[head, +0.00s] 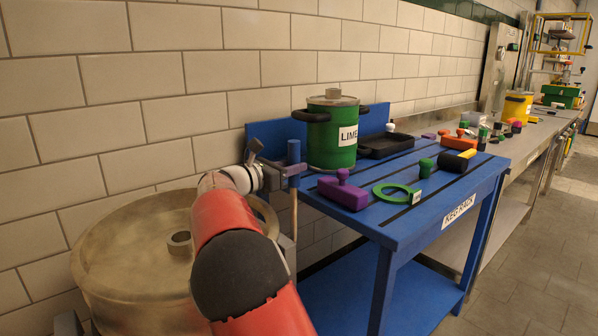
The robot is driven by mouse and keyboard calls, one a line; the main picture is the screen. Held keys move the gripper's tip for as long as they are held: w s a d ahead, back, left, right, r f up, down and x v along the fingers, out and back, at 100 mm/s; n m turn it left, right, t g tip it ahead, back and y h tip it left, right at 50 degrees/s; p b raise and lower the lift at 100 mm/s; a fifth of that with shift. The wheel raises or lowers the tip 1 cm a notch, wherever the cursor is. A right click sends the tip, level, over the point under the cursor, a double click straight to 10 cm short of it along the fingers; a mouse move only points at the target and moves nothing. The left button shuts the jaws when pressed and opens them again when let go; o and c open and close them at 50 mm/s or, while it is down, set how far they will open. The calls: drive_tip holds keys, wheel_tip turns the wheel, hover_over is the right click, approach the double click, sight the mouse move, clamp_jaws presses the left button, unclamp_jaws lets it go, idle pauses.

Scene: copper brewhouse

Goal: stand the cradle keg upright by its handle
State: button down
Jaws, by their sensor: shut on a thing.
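A green keg (332,139) labelled LIME stands upright on the blue keg rack (420,215), near its left end. It has a grey top with a short neck and black handles on its sides. One black handle (311,116) faces my arm. My gripper (296,170) is at the rack's left end, left of the keg and apart from it. It appears shut on an upright rod with a blue top (293,151) and a wooden lower part (293,222). The fingertips are small and hard to make out. No keg lying in a cradle can be made out.
A large tan metal vessel (130,245) stands at left, partly behind my arm. On the rack are a black tray (384,145), a purple block (342,193), a green ring (397,193) and a black-headed mallet (453,162). Open floor (530,265) lies at right.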

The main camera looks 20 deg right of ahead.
drive_tip(key=shift+w+a, duration=0.15)
drive_tip(key=shift+w, duration=0.15)
drive_tip(key=shift+r, duration=0.1)
drive_tip(key=c, duration=1.1)
unclamp_jaws()
drive_tip(key=shift+w, duration=0.1)
drive_tip(key=v, duration=0.8)
